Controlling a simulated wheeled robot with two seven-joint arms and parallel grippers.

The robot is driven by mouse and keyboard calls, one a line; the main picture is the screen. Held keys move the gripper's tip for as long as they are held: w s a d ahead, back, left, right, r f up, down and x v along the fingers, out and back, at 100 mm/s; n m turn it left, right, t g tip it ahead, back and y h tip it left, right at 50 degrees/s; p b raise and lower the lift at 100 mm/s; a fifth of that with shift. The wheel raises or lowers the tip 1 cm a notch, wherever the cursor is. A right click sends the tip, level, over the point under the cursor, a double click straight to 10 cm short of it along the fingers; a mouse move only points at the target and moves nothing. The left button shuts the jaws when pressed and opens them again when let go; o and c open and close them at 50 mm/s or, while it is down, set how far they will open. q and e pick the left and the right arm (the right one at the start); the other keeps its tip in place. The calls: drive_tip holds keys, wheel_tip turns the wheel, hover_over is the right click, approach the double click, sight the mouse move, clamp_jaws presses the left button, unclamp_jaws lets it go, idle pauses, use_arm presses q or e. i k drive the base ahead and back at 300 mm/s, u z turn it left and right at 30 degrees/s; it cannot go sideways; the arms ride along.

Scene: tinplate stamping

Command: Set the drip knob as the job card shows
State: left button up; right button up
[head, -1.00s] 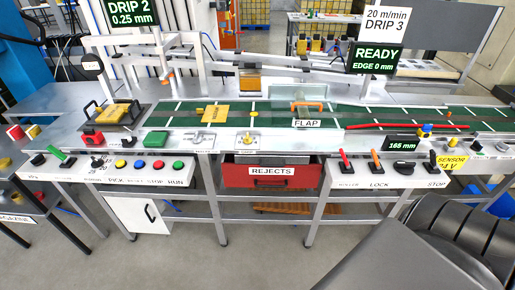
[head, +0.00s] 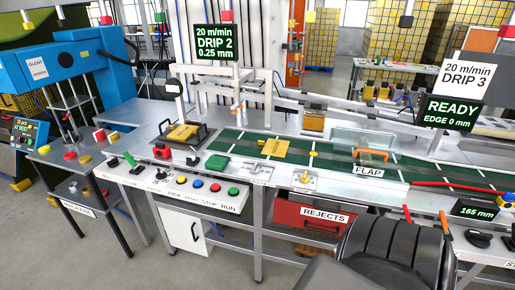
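A white job card (head: 466,74) at the right reads 20 m/min, DRIP 3. A dark screen (head: 213,42) above the line reads 20 m/min, DRIP 2, 0.25 mm. A small black knob (head: 162,173) with tiny marks around it sits on the left front panel, beside a green lever (head: 131,160). Another black control (head: 113,163) is at that panel's left end. I cannot tell which one is the drip knob; their labels are too small to read. A dark ribbed part of my arm fills the lower right. Neither gripper is in view.
Blue, yellow, red and green buttons (head: 198,184) run along the left panel. A green conveyor (head: 330,165) lies behind it, with an orange-handled flap (head: 371,155). A red rejects drawer (head: 315,220) is below. A blue machine (head: 60,72) stands at the left. The floor in front is clear.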

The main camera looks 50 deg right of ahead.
sight(304, 179)
drive_tip(key=u, duration=0.15)
drive_tip(key=i, duration=1.05)
drive_tip(key=z, duration=1.85)
